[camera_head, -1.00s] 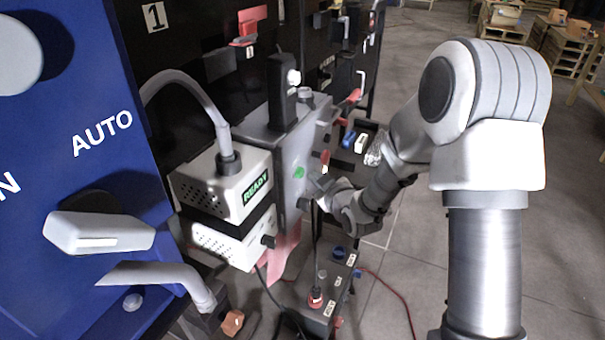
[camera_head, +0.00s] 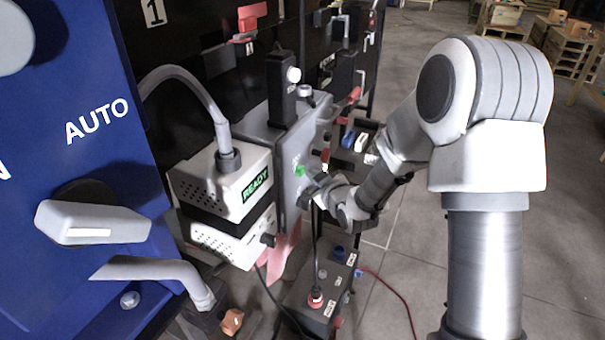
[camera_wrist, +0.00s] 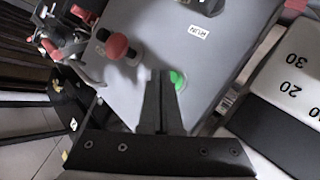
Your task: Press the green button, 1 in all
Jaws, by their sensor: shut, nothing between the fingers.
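The green button (camera_head: 300,170) sits on the grey face of a control box (camera_head: 287,150), to the right of the white READY unit. It also shows in the wrist view (camera_wrist: 178,80), partly hidden behind my fingers. My gripper (camera_head: 312,188) is shut and empty, close in front of the box face and just below and right of the button in the head view. In the wrist view my shut fingertips (camera_wrist: 162,74) lie just left of the visible green. I cannot tell whether they touch the button.
A red knob (camera_wrist: 117,46) stands on the same panel near a RUN label (camera_wrist: 199,32). The READY unit (camera_head: 222,182) is left of the box. A blue AUTO cabinet (camera_head: 85,200) with a grey handle fills the left. A low box (camera_head: 322,300) with a red cable stands below.

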